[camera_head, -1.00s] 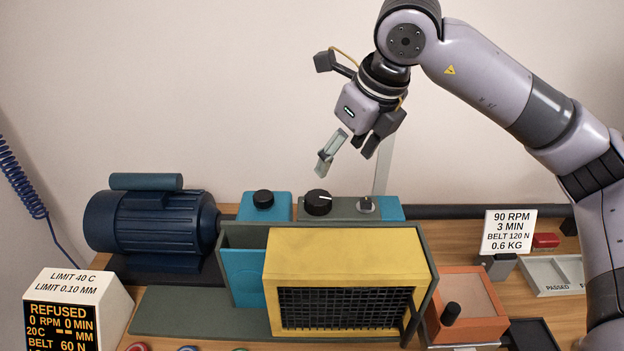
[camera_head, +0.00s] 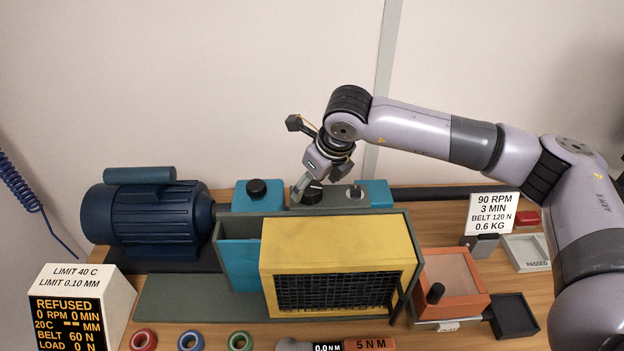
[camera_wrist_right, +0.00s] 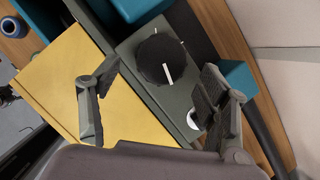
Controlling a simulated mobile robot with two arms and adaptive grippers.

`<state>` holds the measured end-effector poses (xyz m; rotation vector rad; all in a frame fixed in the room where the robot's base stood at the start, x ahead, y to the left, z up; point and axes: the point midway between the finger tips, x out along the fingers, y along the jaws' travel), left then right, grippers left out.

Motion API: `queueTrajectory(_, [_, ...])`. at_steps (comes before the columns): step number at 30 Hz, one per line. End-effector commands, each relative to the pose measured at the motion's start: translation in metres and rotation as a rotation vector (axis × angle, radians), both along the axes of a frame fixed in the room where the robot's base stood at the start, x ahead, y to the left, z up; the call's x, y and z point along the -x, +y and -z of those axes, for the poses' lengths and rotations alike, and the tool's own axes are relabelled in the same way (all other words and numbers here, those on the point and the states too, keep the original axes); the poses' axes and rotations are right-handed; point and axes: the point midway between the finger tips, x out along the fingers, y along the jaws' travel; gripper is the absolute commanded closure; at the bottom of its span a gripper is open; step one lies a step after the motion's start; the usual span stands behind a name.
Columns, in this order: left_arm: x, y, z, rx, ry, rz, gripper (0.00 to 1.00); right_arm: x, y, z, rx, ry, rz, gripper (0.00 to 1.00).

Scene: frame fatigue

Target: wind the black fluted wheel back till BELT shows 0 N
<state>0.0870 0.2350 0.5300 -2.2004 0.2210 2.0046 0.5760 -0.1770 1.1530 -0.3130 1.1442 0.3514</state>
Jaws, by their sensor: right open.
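The black fluted wheel (camera_head: 313,197), with a white pointer mark, sits on the grey-green housing behind the yellow guard. It shows in the right wrist view (camera_wrist_right: 158,60) ahead of the jaws. My right gripper (camera_head: 316,182) is open, pointing down at this wheel, and partly covers it in the head view. In the right wrist view its fingertips (camera_wrist_right: 161,70) stand apart on either side of the wheel's near side; I cannot tell whether they touch it. The display (camera_head: 66,322) reads REFUSED, 0 RPM, BELT 60 N. My left gripper is not in view.
Another black knob (camera_head: 257,188) stands on the blue block to the left. A small silver switch (camera_head: 355,191) is close on the right. The yellow guard (camera_head: 335,248) rises in front. A card (camera_head: 493,213) reads BELT 120 N. Coloured rings lie along the front.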

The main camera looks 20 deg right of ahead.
Motion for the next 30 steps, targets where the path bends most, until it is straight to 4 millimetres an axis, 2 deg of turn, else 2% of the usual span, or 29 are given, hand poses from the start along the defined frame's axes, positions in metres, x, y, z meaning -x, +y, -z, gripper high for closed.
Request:
queueTrajectory(7, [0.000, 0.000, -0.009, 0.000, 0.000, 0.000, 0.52, -0.009, 0.002, 0.020, 0.000, 0.001, 0.001, 0.30])
queueTrajectory(16, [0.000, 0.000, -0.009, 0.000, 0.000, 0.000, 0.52, -0.009, 0.003, 0.023, 0.000, 0.000, 0.000, 0.30])
queueTrajectory(30, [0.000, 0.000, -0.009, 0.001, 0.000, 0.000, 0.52, -0.009, 0.003, 0.022, 0.000, 0.000, 0.001, 0.62])
